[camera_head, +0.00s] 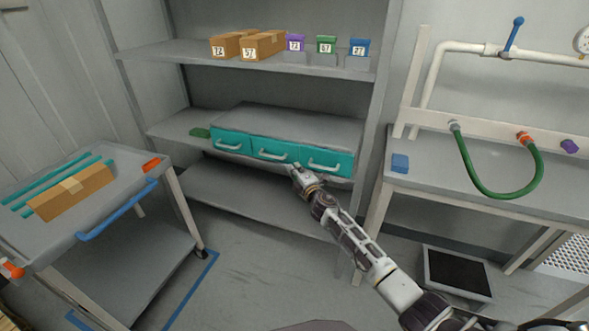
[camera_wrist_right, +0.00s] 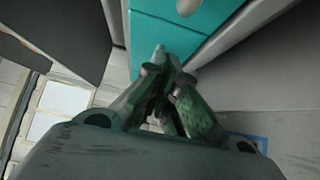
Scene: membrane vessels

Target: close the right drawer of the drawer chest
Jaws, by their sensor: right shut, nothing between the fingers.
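The drawer chest (camera_head: 300,124) is grey with three teal drawer fronts side by side and stands on the middle shelf. The right drawer (camera_head: 343,166) has a pale bar handle; its front looks nearly in line with the others, and I cannot tell any small gap. The middle drawer (camera_head: 262,143) is beside it. My right gripper (camera_head: 297,169) is shut and empty, just in front of the chest near the border of the middle and right drawers. In the right wrist view its closed fingertips (camera_wrist_right: 166,68) point at a teal front (camera_wrist_right: 165,32); contact is unclear. My left gripper is out of view.
Boxes (camera_head: 264,44) stand on the upper shelf. A green block (camera_head: 200,133) lies left of the chest. A cart (camera_head: 130,180) is at left; a bench (camera_head: 480,170) with a green hose (camera_head: 500,194) is at right. The shelf below the chest looks clear.

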